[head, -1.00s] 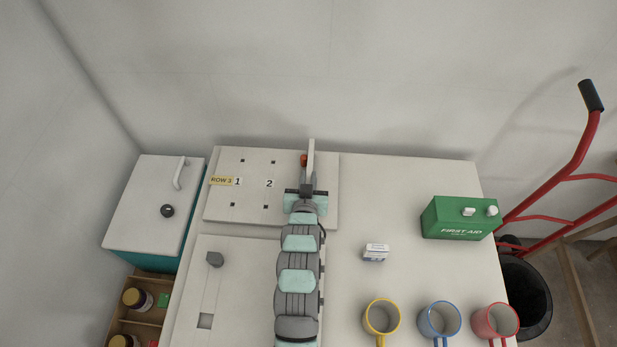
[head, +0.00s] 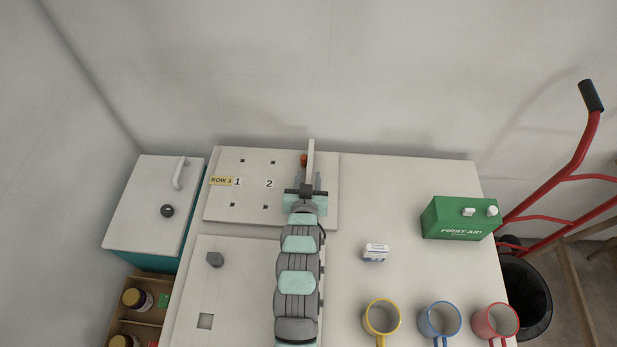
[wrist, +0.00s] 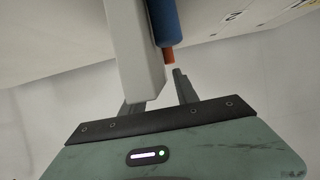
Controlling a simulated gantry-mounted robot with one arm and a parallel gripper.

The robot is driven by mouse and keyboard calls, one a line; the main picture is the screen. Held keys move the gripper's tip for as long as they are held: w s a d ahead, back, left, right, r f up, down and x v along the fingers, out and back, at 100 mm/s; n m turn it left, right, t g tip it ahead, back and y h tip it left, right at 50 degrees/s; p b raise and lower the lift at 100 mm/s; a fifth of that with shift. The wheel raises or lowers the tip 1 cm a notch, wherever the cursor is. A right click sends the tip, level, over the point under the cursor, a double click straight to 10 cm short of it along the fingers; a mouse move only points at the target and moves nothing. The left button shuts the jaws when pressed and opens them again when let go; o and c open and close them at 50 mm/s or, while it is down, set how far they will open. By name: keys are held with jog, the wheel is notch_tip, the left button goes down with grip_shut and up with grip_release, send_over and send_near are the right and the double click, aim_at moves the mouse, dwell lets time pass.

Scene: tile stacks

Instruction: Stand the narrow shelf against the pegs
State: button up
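The narrow shelf is a pale, thin slab (head: 311,158) standing upright near the right side of the plate marked ROW 3 (head: 222,204). In the wrist view the slab (wrist: 135,45) comes down toward my gripper (wrist: 158,95). An orange part (head: 304,161) shows just left of the slab. In the wrist view a blue cylinder with an orange end (wrist: 167,25) is close beside the slab; I cannot tell whether they touch. My gripper (head: 309,180) is open at the slab's near end, with a clear gap between one finger and the slab. The slab's base is hidden.
The plate has several small square holes and labels 1 and 2. A small white box (head: 375,253), green first aid box (head: 458,218) and three mugs (head: 440,320) stand right. The back right table is clear.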

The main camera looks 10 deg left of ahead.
jog(key=v, duration=1.1)
jog(key=shift+s+b, duration=0.3)
jog(key=shift+b, duration=0.05)
jog(key=shift+r, duration=0.15)
